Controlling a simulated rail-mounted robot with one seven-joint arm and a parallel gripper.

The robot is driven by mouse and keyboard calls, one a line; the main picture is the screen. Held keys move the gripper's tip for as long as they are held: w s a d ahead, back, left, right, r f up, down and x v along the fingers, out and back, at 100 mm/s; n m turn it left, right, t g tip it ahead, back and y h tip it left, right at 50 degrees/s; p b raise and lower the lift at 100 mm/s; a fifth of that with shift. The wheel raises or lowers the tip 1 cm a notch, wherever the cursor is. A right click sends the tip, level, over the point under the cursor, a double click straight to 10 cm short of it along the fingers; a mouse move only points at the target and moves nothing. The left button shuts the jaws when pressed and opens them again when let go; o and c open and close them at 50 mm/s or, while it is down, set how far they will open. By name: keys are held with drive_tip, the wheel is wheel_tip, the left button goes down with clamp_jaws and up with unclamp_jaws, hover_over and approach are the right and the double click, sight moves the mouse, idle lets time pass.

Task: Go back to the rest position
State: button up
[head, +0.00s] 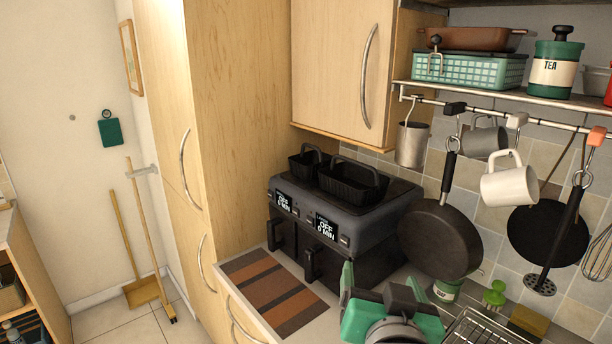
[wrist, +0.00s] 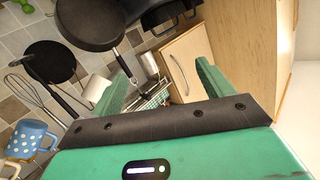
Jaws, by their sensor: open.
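My gripper (head: 385,300) is low in the head view, above the counter in front of the air fryer. In the wrist view its two green fingers (wrist: 163,82) stand apart with nothing held between them. A white mug (head: 511,186) hangs from the rail, and a grey mug (head: 484,139) hangs just behind and left of it. A white mug also shows in the wrist view (wrist: 97,88). The gripper is clear of the mugs.
A hanging pan (head: 440,238), a dark round pan (head: 540,232) and a whisk (head: 598,250) fill the rail (head: 560,125). The black air fryer (head: 345,215) stands on the counter beside a striped mat (head: 275,295). A wire rack (head: 485,328) lies right of my gripper. Tall cabinets stand left.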

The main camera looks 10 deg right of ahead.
drive_tip(key=s+a+r+n+t+y+p, duration=0.1)
drive_tip(key=s+a+r+n+t+y, duration=0.1)
drive_tip(key=s+a+r+t, duration=0.2)
drive_tip(key=s+a+r+n+t+y, duration=0.1)
drive_tip(key=s+a+r+t, duration=0.4)
drive_tip(key=s+a+r, duration=0.6)
wheel_tip(320, 180, up, 5)
drive_tip(key=shift+s+a+r+n+y+p, duration=0.15)
drive_tip(key=shift+s+a+n+y+p, duration=0.3)
drive_tip(key=shift+n, duration=0.45)
drive_tip(key=shift+d, duration=0.2)
